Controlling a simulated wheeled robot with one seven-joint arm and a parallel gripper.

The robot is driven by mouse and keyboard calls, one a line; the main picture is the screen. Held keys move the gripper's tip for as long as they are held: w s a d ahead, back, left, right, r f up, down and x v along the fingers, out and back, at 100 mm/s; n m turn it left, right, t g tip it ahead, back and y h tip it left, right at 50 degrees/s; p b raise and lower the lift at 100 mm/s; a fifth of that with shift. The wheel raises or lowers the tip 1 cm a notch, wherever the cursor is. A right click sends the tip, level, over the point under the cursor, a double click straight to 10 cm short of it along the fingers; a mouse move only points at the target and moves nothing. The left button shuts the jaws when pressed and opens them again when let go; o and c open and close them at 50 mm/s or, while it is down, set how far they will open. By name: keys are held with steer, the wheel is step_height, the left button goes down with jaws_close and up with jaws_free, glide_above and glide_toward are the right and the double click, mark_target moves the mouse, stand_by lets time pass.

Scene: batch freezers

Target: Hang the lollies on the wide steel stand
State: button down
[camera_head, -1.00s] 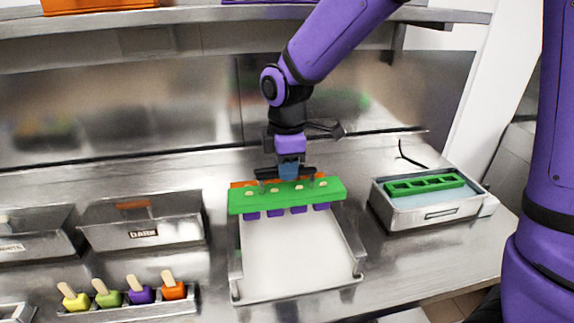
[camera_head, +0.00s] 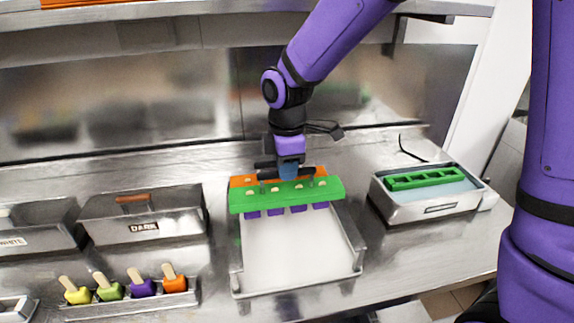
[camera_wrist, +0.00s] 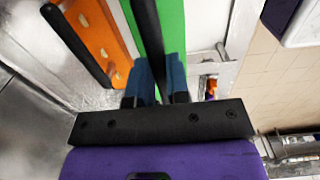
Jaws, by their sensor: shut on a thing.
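The wide steel stand (camera_head: 237,262) is a low frame with side rails and a white floor, in the middle of the counter. My gripper (camera_head: 289,176) is over its back end, shut on the black handle (camera_wrist: 147,25) of a green holder (camera_head: 290,196). Several purple lollies (camera_head: 298,209) hang under the green holder, with pale stick ends showing on top. The green holder spans the stand's width; I cannot tell whether it touches the rails. An orange holder (camera_head: 243,181) is close behind it, partly hidden, and shows beside it in the wrist view (camera_wrist: 95,30).
Several coloured lollies with sticks up stand in a small rack (camera_head: 130,308) at front left. Lidded steel tubs stand behind, one marked DARK (camera_head: 140,218). At right a steel bath (camera_head: 435,205) holds a green mould (camera_head: 425,179). The stand's front floor is clear.

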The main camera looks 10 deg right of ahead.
mark_target(287, 189)
steer(key=shift+f, duration=1.95)
stand_by(1.6)
steer(key=c, duration=1)
jaws_free()
step_height(287, 189, up, 10)
steer(key=shift+r, duration=0.4)
